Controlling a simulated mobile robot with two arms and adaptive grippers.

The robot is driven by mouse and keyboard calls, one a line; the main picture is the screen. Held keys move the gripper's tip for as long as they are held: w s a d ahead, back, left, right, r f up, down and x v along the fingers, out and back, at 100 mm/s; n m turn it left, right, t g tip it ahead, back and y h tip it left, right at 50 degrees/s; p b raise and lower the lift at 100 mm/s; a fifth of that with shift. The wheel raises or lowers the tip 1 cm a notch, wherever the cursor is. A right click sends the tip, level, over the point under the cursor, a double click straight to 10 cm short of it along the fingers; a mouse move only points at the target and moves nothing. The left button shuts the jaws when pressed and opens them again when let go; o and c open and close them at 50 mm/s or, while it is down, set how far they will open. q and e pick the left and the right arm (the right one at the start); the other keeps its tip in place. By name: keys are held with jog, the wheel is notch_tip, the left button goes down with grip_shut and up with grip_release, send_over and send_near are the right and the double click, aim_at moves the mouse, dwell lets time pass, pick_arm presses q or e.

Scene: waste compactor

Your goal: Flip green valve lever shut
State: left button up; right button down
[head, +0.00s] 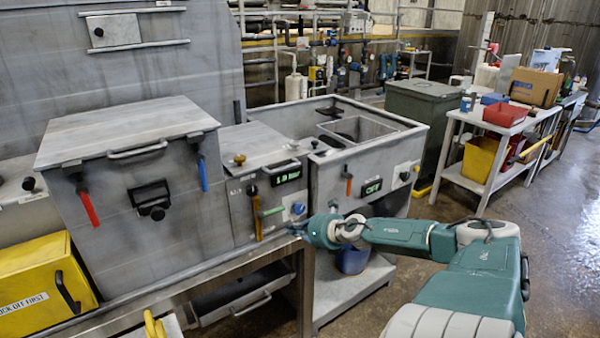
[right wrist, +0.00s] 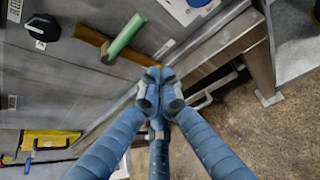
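The green valve lever (head: 271,211) sits on the front of the grey middle unit, beside a yellow-brown pipe (head: 256,222). In the right wrist view the green lever (right wrist: 124,38) sticks out from the panel at a slant, with the brown pipe (right wrist: 100,45) behind it. My right gripper (head: 296,229) is in front of the panel, right of and slightly below the lever. In the right wrist view its blue fingertips (right wrist: 159,82) are together with nothing between them, apart from the lever. My left gripper is not in view.
Red (head: 87,208) and blue (head: 203,174) handles hang on the large box at left. A metal table edge (head: 170,300) runs below the units. Open floor lies at right.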

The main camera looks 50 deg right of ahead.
jog(key=shift+a+p+v, duration=0.15)
jog(key=shift+p+v, duration=0.25)
jog(key=shift+v, duration=0.55)
jog(key=shift+a+p+v, duration=0.15)
jog(key=shift+p+v, duration=0.25)
jog(key=shift+v, duration=0.55)
jog(key=shift+w, duration=0.15)
